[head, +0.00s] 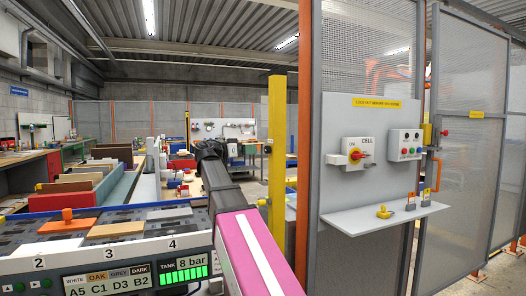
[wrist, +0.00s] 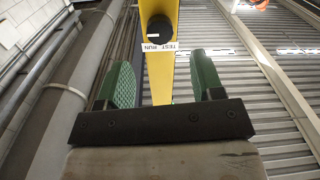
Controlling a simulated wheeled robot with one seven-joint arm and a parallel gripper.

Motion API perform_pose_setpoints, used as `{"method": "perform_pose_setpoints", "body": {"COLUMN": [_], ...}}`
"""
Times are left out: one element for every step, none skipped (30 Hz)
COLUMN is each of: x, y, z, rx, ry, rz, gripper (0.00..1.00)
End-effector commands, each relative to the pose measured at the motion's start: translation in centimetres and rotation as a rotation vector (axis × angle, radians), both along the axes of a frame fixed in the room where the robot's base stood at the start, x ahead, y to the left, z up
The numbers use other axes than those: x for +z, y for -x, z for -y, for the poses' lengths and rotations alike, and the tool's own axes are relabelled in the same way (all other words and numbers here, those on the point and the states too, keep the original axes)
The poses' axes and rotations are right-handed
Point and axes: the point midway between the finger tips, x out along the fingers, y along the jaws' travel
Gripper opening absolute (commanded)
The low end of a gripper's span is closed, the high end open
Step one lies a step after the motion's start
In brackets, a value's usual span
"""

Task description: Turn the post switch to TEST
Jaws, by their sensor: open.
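The post switch is a round black knob (wrist: 159,28) on the yellow post (wrist: 161,75), near the top of the wrist view.
A shelf (head: 345,222) juts out below. A bench with a board fixture (head: 130,252) fills the lower left.

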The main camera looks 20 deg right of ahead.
Motion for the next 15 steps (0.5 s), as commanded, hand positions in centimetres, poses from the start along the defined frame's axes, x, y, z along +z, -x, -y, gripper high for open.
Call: {"method": "perform_pose_setpoints", "body": {"x": [0.0,0.0,0.0,0.0,0.0,0.0,0.0,0.0,0.0,0.0,0.0,0.0,0.0,0.0,0.0], "y": [0.0,-0.1,-0.1,-0.2,-0.2,-0.2,-0.3,-0.3,-0.3,-0.3,-0.4,-0.4,-0.4,-0.4,-0.4], "z": [1.1,1.6,2.2,2.7,3.2,3.8,4.2,4.5,5.0,5.3,5.6,5.9,6.0,6.2,6.3], "rx": [-0.003,-0.002,-0.002,-0.002,-0.002,-0.001,0.0,-0.001,-0.001,-0.001,-0.001,0.0,0.001,0.001,0.001], "ry": [0.0,0.0,-0.001,-0.001,-0.001,-0.001,-0.001,-0.001,-0.001,-0.001,-0.001,0.0,0.0,0.0,0.0], "rz": [0.0,0.0,0.0,-0.001,-0.001,-0.001,-0.001,-0.001,-0.001,-0.001,-0.001,-0.001,-0.001,-0.001,-0.001], "gripper": [0.61,0.61,0.61,0.61,0.61,0.61,0.61,0.61,0.61,0.61,0.61,0.61,0.61,0.61,0.61]}}
